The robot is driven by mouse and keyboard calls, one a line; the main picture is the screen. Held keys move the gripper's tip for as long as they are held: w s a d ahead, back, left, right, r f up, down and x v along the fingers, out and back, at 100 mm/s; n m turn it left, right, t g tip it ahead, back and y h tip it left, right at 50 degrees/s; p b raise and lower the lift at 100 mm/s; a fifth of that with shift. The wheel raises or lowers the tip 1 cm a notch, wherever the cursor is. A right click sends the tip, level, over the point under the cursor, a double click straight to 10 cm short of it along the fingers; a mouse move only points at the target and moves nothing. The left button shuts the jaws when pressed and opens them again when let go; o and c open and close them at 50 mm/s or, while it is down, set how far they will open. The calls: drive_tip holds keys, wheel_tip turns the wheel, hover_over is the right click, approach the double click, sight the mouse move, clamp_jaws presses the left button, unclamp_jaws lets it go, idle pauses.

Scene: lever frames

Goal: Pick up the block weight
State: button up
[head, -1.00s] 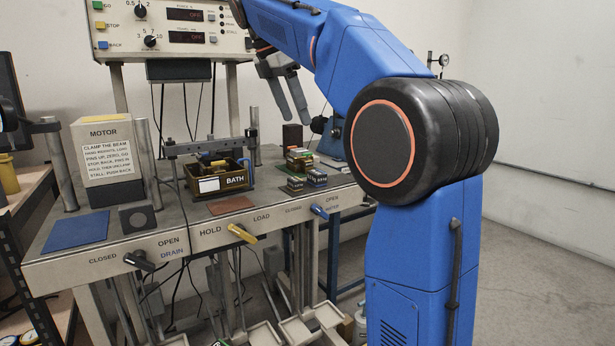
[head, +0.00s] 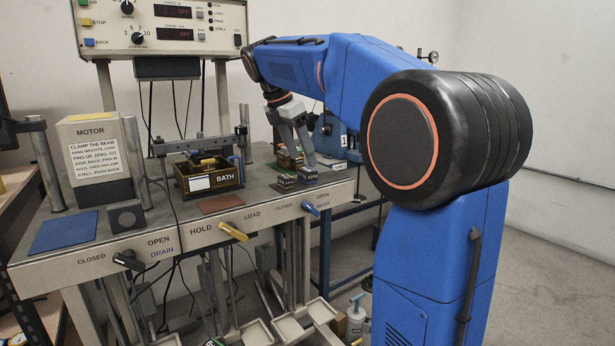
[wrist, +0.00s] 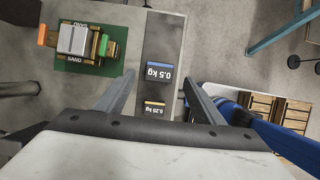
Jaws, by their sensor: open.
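Two dark block weights sit on a dark strip in the wrist view: one marked 0.5 kg (wrist: 164,72) with a blue band, and a smaller one marked 0.25 kg (wrist: 154,109) with a tan band. In the head view small labelled blocks (head: 285,182) stand near the bench's front right edge. My gripper (head: 302,158) is open and points down over that end of the bench. In the wrist view its fingers (wrist: 158,78) spread to either side of the weights and hold nothing. I cannot tell the height left between fingertips and weights.
A green mat (wrist: 118,67) with a sand box lies left of the weights in the wrist view. The bath tray (head: 229,184), motor box (head: 97,151) and blue mat (head: 63,232) stand farther left. A blue lever (head: 311,209) juts from the front edge.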

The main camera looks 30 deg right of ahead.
sight(308, 169)
drive_tip(key=x, duration=0.4)
drive_tip(key=shift+f, duration=0.1)
drive_tip(key=c, duration=1.5)
